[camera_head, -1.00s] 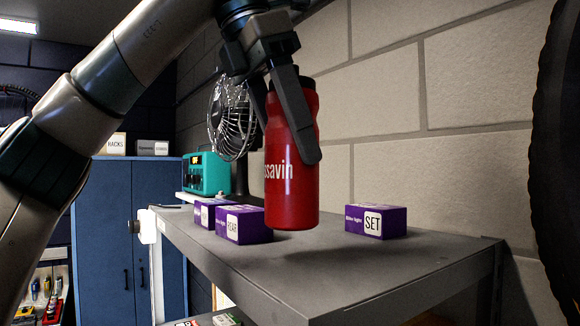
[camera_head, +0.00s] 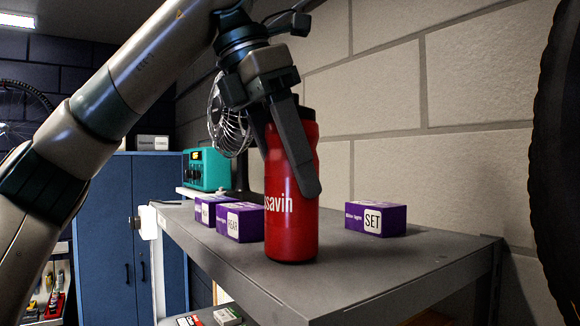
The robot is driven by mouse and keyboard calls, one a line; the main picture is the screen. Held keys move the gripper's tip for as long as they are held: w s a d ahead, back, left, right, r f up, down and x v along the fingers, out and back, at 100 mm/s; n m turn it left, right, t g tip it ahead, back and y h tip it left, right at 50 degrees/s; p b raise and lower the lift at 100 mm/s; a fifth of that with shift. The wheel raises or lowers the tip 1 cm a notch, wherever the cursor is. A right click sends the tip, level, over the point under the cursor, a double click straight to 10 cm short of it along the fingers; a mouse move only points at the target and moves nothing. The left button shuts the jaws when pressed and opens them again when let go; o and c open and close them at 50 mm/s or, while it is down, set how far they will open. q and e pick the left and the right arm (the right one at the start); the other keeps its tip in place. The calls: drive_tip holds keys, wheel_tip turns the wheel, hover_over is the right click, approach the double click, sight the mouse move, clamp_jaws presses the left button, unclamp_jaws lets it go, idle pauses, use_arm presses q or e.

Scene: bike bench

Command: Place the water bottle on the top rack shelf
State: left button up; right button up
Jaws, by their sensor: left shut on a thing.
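The red water bottle (camera_head: 291,225) with a dark cap is upright at the top rack shelf (camera_head: 365,272), near its front edge. Its base appears to touch or nearly touch the grey surface; I cannot tell which. My left gripper (camera_head: 287,190) comes down from above and is shut on the bottle, with one finger across its front. The other finger is partly hidden behind the bottle's left side. My right gripper is not in view.
Purple boxes (camera_head: 240,222) stand left of the bottle, and another purple box (camera_head: 375,219) stands to its right. A fan (camera_head: 230,125) and a teal device (camera_head: 205,170) are behind. A dark tyre (camera_head: 556,170) hangs at the right.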

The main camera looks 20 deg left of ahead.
sight(270, 117)
use_arm(q)
drive_tip(key=shift+d+f, duration=0.1)
drive_tip(key=shift+f, duration=0.05)
drive_tip(key=o, duration=1.1)
drive_tip(key=shift+c, duration=0.2)
drive_tip(key=shift+r, duration=0.25)
drive_tip(key=v, duration=1.2)
drive_tip(key=shift+f, duration=0.1)
